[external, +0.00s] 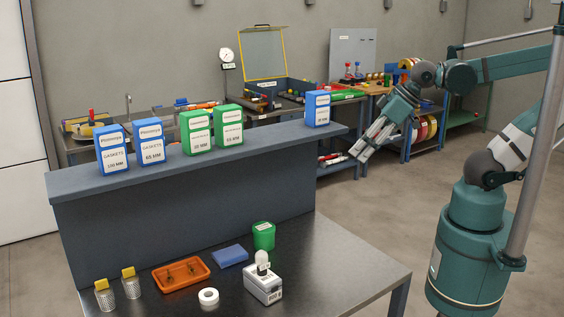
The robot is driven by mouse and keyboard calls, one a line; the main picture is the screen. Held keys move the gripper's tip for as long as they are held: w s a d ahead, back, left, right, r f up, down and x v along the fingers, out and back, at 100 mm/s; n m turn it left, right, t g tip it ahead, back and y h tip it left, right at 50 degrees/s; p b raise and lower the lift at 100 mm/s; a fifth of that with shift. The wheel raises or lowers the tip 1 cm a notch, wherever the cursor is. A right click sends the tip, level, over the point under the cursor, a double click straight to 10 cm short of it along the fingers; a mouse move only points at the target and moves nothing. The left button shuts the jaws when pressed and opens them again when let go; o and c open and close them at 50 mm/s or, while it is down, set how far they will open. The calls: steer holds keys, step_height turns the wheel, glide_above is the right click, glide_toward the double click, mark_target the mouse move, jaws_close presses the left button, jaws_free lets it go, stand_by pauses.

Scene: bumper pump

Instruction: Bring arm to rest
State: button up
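My gripper (366,150) hangs in the air at the right end of the raised grey shelf, pointing down and to the left. It is apart from the boxes and the table. Its grey fingers look close together, but I cannot tell whether they are open or shut. No object shows between them. My arm reaches in from the right, bent at the elbow.
Blue gasket boxes (112,150) and green ones (196,132) stand on the shelf (260,155); one blue box (317,108) is near my gripper. The dark table (330,262) holds an orange tray (181,286), a green container (263,236) and a white device (263,284). Workbenches line the back wall.

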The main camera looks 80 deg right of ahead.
steer(key=shift+f+b, duration=1.2)
steer(key=shift+f, duration=0.5)
